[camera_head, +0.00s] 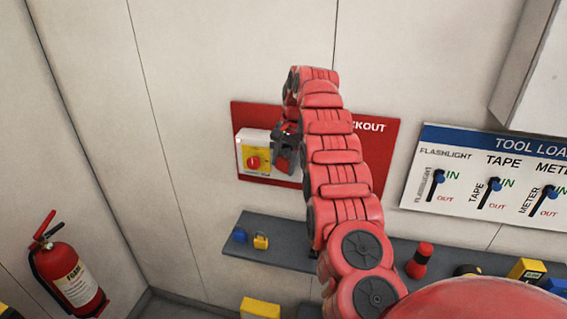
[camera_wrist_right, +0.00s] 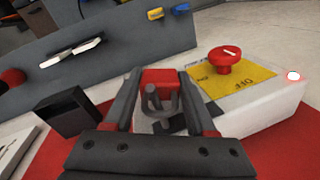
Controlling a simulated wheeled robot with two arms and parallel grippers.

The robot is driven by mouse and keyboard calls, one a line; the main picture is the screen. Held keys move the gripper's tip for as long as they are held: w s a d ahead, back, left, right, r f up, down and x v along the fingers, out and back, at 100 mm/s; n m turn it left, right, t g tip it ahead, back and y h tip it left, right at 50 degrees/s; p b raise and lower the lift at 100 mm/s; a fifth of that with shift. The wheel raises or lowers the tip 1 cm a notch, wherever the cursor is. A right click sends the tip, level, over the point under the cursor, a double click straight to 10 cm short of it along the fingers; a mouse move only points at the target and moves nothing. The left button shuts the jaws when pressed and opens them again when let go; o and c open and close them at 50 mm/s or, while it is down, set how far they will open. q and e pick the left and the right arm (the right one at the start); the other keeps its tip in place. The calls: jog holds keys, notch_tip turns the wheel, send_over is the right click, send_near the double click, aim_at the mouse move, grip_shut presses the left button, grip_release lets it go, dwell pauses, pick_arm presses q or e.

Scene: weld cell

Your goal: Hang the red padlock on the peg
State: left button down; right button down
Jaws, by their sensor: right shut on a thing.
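The red padlock (camera_wrist_right: 160,78) is between the fingers of my right gripper (camera_wrist_right: 160,85) in the right wrist view. Its grey shackle (camera_wrist_right: 152,100) points towards the camera. In the head view my right gripper (camera_head: 284,150) is in front of the red lockout board (camera_head: 382,140), just right of the switch box; the padlock is hard to make out there. I cannot pick out the peg clearly, nor tell whether the shackle is around it or apart from it. My left gripper is not in view.
A white and yellow switch box with a red knob (camera_head: 253,162) is close beside the gripper. Below, a grey shelf (camera_head: 270,256) holds a blue padlock (camera_head: 239,235) and a yellow padlock (camera_head: 261,241). A tool board (camera_head: 480,180) hangs right; a fire extinguisher (camera_head: 70,275) stands left.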

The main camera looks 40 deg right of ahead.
jog(key=shift+c, duration=0.7)
grip_release()
